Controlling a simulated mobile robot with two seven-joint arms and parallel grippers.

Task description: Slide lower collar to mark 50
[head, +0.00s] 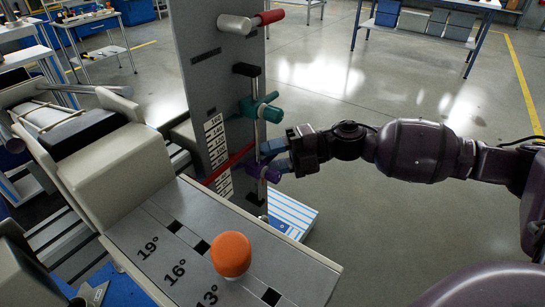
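The lower collar is purple (264,173) and sits on the vertical rail of the grey upright plate. A red pointer (232,163) reaches from near the collar's height across the white mark labels (217,150). A teal collar (262,107) sits higher on the same rail. My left gripper is not in view.
An orange knob (231,254) stands on the sloping panel (185,225) marked 19°, 16° and 13°. A red-and-grey handle (250,21) sticks out near the plate's top. Floor to the right is clear.

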